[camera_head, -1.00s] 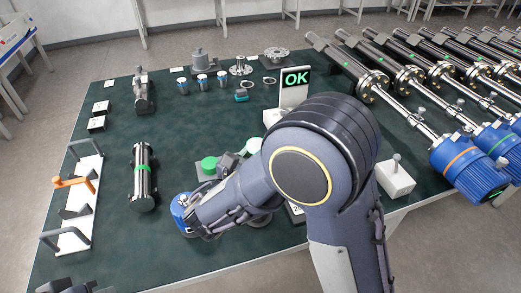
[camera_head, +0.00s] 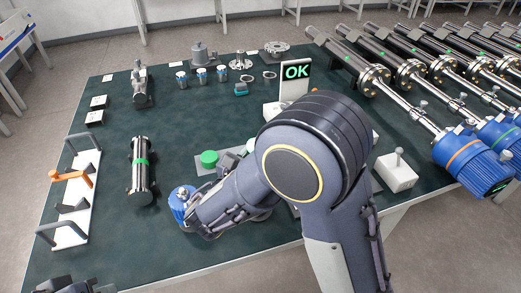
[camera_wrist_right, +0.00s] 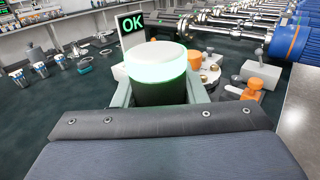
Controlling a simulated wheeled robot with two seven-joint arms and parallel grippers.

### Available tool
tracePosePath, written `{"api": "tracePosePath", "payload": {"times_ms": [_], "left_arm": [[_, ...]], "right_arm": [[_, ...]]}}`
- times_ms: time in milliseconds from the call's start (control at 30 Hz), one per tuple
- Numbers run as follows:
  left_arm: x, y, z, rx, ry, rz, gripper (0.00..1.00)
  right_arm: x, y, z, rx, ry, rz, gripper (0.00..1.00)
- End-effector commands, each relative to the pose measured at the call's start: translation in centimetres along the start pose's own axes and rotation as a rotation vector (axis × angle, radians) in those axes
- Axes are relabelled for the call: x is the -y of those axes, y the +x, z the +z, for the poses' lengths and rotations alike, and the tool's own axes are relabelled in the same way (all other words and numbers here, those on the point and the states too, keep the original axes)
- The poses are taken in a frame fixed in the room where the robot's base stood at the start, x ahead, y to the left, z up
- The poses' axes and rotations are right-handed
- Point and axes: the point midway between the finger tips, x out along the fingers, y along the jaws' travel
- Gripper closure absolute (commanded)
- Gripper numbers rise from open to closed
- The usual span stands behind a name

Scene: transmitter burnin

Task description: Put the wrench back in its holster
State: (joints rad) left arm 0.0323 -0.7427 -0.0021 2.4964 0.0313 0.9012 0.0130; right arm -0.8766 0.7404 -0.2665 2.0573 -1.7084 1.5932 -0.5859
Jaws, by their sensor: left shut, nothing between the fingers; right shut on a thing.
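My left gripper (camera_head: 76,286) is shut and empty at the bottom left edge, nearer than the rack and partly cut off. My right gripper is hidden behind my own arm in the head view. In the right wrist view, my right gripper (camera_wrist_right: 158,92) is shut on a dark cylinder with a pale, green-lit top (camera_wrist_right: 157,57). I cannot tell what it belongs to.
A black cylinder with a green band (camera_head: 140,172) lies right of the rack. A blue-capped part (camera_head: 181,204) sits by my right forearm. A green button (camera_head: 209,158) and an OK display (camera_head: 295,72) stand beyond. Long transmitters (camera_head: 400,75) fill the right side.

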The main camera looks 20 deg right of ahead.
Motion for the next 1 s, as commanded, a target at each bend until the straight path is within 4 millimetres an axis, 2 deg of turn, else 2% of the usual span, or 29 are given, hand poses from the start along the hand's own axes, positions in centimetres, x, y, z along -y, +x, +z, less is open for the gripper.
{"api": "tracePosePath", "payload": {"times_ms": [500, 533, 700, 1000], "left_arm": [[0.4, 0.9, 0.5, 0.0, 0.0, 0.0, 1.0], [0.4, 0.8, 0.4, 0.0, 0.0, 0.0, 1.0], [0.4, 0.8, 0.4, 0.0, 0.0, 0.0, 1.0], [0.4, 0.9, 0.4, 0.0, 0.0, 0.0, 1.0]], "right_arm": [[0.0, 0.0, -1.5, 0.002, 0.001, 0.0, 0.91], [0.0, 0.0, -1.3, 0.002, 0.001, 0.0, 0.58], [0.0, 0.0, -1.4, 0.001, 0.001, 0.0, 0.36], [0.0, -0.2, -1.5, -0.001, -0.001, 0.001, 0.36]]}}
